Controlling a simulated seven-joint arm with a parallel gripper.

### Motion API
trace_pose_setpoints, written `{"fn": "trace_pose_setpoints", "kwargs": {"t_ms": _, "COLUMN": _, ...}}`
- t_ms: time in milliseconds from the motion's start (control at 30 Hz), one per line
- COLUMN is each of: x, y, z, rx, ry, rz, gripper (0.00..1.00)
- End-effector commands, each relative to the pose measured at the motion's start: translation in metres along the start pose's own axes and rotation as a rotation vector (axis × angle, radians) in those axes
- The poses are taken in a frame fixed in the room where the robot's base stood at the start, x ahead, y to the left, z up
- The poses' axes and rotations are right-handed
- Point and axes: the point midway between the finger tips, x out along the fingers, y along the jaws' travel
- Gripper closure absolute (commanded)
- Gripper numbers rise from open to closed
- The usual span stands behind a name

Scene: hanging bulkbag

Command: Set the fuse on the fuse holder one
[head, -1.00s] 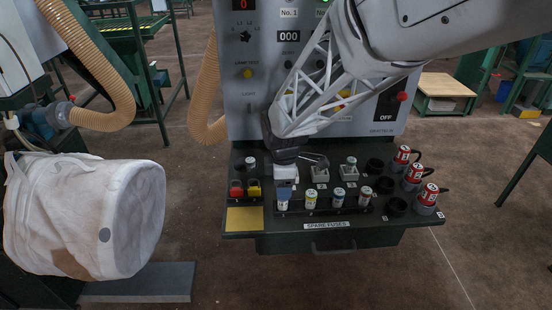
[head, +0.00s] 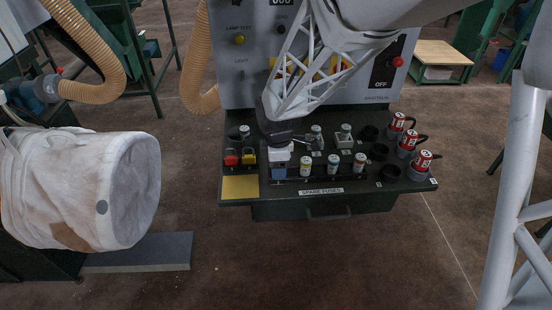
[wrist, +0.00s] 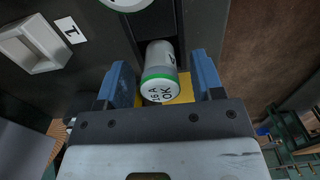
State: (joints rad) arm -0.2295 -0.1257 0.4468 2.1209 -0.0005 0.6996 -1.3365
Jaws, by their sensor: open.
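My gripper (head: 279,172) points down over the left end of the spare-fuse row at the panel's front. In the wrist view its two blue fingers (wrist: 161,62) stand apart, one on each side of a white fuse (wrist: 160,75) with a green band and "16A OK" on its end. Gaps show between fuse and fingers. The fuse stands in a dark slot. Fuse holder one (wrist: 34,46), a pale square socket beside the label "1", is left of the fuse in the wrist view and looks empty. In the head view my gripper hides it.
More spare fuses (head: 333,165) stand to the right of my gripper. Other holders (head: 345,141) are behind them. A red and a yellow button (head: 248,155) are close on the left. The grey cabinet rises behind.

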Motion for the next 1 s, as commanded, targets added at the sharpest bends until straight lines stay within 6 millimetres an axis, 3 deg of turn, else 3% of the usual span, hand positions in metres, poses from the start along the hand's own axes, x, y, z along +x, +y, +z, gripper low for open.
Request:
{"fn": "trace_pose_setpoints", "kwargs": {"t_ms": 167, "x": 0.0, "y": 0.0, "z": 0.0, "rx": 0.0, "ry": 0.0, "rz": 0.0, "gripper": 0.42}}
{"fn": "trace_pose_setpoints", "kwargs": {"t_ms": 500, "x": 0.0, "y": 0.0, "z": 0.0, "rx": 0.0, "ry": 0.0, "rz": 0.0, "gripper": 0.93}}
{"fn": "trace_pose_setpoints", "kwargs": {"t_ms": 567, "x": 0.0, "y": 0.0, "z": 0.0, "rx": 0.0, "ry": 0.0, "rz": 0.0, "gripper": 0.97}}
{"fn": "trace_pose_setpoints", "kwargs": {"t_ms": 1000, "x": -0.01, "y": 0.001, "z": 0.0, "rx": 0.0, "ry": 0.001, "rz": 0.002, "gripper": 0.97}}
